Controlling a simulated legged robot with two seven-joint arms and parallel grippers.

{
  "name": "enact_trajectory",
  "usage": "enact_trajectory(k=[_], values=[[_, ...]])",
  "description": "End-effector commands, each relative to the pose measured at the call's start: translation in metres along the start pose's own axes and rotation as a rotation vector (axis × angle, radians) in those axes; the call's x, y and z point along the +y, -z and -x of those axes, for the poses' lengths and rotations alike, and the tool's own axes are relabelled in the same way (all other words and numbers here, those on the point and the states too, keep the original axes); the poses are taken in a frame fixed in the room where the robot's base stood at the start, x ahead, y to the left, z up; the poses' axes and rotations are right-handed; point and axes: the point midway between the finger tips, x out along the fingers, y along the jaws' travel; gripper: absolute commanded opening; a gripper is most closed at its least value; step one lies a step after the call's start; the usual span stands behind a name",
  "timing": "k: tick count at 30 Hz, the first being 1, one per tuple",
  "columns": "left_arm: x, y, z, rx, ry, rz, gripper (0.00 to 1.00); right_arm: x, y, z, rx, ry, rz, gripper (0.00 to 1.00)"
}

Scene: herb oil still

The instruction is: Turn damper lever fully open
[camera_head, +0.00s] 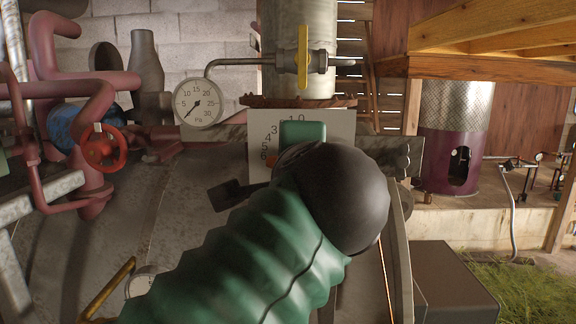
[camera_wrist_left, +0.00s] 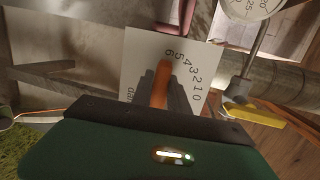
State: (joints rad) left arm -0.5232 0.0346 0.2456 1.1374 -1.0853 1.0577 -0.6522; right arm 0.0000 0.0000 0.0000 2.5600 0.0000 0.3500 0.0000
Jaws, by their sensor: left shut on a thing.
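The damper lever (camera_wrist_left: 161,80) is an orange bar in front of a white dial plate (camera_wrist_left: 137,60) numbered 0 to 6. In the left wrist view its visible end lies near the 6. My left gripper (camera_wrist_left: 163,92) has its dark fingers closed around the lever. My right gripper is in neither view.
Above the plate are a yellow-handled valve (camera_head: 303,57) and a round pressure gauge (camera_head: 198,102). A red handwheel (camera_head: 104,148) and pink pipes stand at the left. A grey box (camera_head: 447,285) is at lower right. A perforated drum (camera_head: 455,135) stands further back.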

Motion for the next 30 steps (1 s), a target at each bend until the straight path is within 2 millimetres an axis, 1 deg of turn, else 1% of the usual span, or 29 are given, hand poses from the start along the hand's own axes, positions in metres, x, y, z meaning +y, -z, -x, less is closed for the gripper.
enact_trajectory(k=[1, 9, 20, 21, 26, 30], values=[[0.0064, 0.0034, -0.0016, 0.008, -0.014, 0.012, 0.0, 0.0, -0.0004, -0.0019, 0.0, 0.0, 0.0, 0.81], [0.006, 0.0035, -0.0012, 0.018, -0.019, 0.064, 0.0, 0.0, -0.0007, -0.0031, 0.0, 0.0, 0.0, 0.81], [0.0054, 0.0035, -0.0009, 0.02, -0.019, 0.069, 0.0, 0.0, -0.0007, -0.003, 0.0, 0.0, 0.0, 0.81], [0.0053, 0.0035, -0.0009, 0.02, -0.019, 0.069, 0.22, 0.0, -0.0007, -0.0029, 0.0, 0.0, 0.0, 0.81], [0.0039, 0.0028, -0.0005, 0.02, -0.016, 0.069, 0.43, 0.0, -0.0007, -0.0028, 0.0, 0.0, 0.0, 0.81], [0.0026, 0.0017, -0.0002, 0.018, -0.013, 0.069, 0.44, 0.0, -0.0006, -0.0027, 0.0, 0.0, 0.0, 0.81]])
